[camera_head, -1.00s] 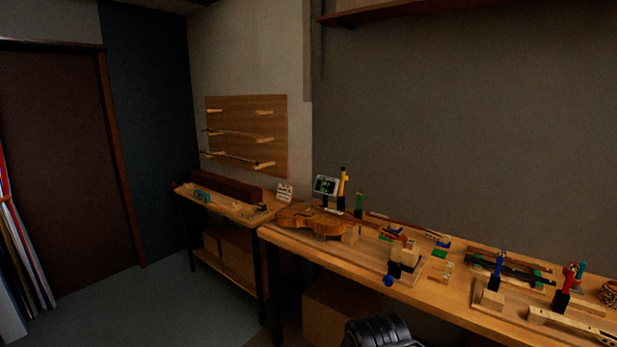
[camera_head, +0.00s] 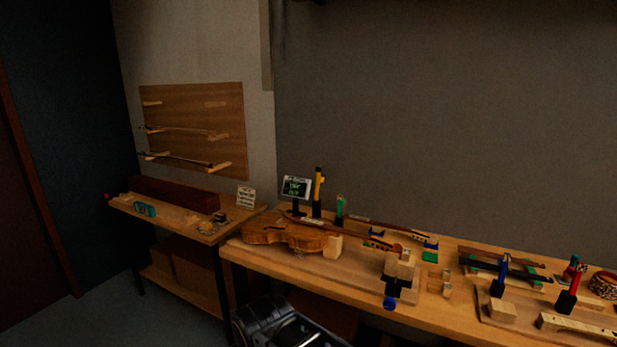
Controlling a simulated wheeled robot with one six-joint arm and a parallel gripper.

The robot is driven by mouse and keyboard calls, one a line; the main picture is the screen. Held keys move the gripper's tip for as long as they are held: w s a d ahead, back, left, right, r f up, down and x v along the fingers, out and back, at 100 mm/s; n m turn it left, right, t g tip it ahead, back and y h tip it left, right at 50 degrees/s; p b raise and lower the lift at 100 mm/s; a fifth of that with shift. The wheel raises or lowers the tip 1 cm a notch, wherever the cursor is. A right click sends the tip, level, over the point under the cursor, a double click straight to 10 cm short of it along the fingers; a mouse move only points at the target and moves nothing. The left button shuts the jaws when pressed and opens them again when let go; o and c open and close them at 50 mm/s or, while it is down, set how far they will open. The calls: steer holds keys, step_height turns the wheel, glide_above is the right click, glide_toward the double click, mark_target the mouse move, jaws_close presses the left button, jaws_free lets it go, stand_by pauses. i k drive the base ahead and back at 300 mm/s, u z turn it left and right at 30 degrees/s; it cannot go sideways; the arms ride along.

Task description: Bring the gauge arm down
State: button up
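I cannot tell for sure which part is the gauge arm. A small display (camera_head: 296,188) with green characters stands at the back of the long bench, behind a violin body (camera_head: 285,233). A yellow-and-black upright piece (camera_head: 318,192) stands just right of the display, and a shorter green-and-black upright (camera_head: 340,209) is beside it. Both stand roughly vertical. At the bottom edge, a black rounded part of my own body shows in front of the bench, well apart from these. No gripper fingers show.
The long bench (camera_head: 262,264) also holds a block fixture with a blue knob (camera_head: 390,302), a blue-handled clamp (camera_head: 501,276), a red-handled clamp (camera_head: 570,289) and several dark bars. A lower side table (camera_head: 178,219) stands at left, below a wooden wall rack (camera_head: 193,128).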

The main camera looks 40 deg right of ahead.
mark_target(319, 179)
steer(key=z, duration=0.45)
steer(key=i, duration=0.85)
steer(key=z, duration=0.55)
